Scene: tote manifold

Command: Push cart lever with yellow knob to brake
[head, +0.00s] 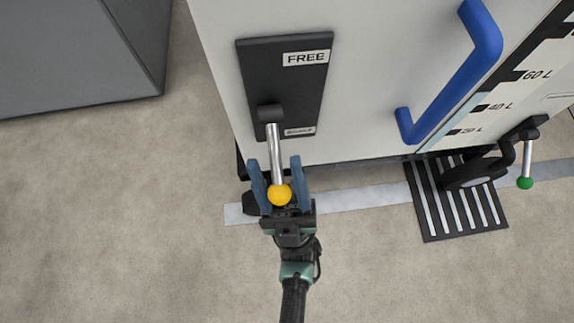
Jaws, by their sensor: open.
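The cart lever is a metal rod (275,150) ending in a yellow knob (280,195). It comes out of a dark pivot on a black plate (287,75) on the white cart (370,50). The plate has a "FREE" label (305,58) near its top and a smaller label (299,131) at its bottom, too small to read surely. The rod points down in the picture, past the lower label. My gripper (279,178) is open, with one blue finger on each side of the rod and knob. Whether a finger touches the lever I cannot tell.
A blue handle (460,75) and a volume scale (500,90) are on the cart to the right. A green-knobbed lever (526,182) stands by a caster wheel over a black slotted grate (432,205). A grey box (80,50) is upper left. Floor is clear at left.

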